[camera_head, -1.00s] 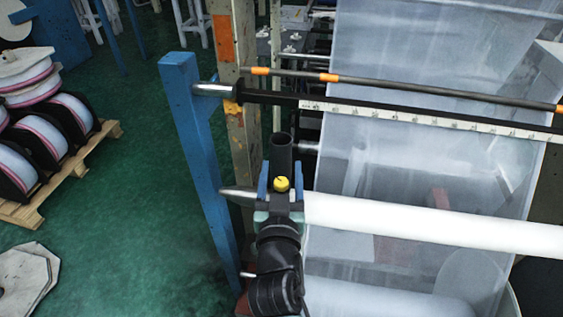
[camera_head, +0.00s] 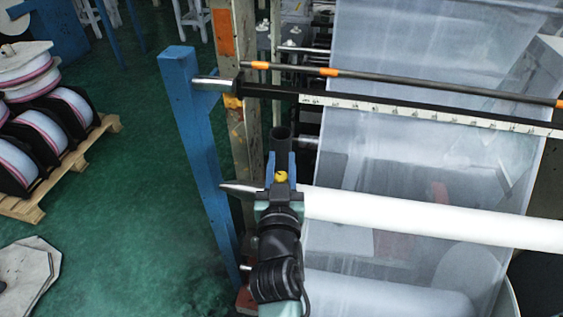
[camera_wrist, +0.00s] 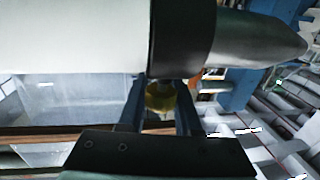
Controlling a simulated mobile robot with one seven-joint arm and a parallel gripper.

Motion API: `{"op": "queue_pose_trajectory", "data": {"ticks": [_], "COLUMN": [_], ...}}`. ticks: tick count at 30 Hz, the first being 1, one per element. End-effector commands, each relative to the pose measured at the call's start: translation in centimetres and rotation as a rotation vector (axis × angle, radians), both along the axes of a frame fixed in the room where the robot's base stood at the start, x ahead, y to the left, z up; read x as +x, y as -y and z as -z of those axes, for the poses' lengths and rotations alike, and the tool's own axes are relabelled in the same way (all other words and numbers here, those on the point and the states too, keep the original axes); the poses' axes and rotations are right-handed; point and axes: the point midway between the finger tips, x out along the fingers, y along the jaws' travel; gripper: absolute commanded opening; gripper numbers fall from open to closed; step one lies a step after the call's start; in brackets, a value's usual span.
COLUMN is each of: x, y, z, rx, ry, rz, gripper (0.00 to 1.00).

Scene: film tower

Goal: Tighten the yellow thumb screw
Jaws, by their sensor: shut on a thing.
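The yellow thumb screw (camera_head: 281,177) is a small yellow knob by the left end of the white roller (camera_head: 400,215). My gripper (camera_head: 281,178) is at it, with its blue fingers on both sides. In the wrist view the yellow screw (camera_wrist: 160,97) sits between the two dark fingers of my gripper (camera_wrist: 160,100), which are shut on it. A black collar (camera_wrist: 181,38) on the roller's shaft is right above it there. The screw's shank is hidden.
A blue post (camera_head: 200,160) stands left of my gripper, with a pointed metal shaft end (camera_head: 240,188) beside it. A black bar with a white ruler (camera_head: 430,118) crosses behind. Translucent film (camera_head: 400,70) hangs at the right.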

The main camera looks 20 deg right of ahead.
Motion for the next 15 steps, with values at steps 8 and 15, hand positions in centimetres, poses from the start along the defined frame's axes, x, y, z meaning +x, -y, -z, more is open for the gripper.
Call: {"op": "queue_pose_trajectory", "data": {"ticks": [8,15], "x": [-0.01,-0.13], "y": [0.03,0.18], "z": [0.42,0.83], "rx": [-0.002,-0.002], "ry": [0.001,0.005], "rz": [0.029,0.116], "gripper": [0.00,0.00]}}
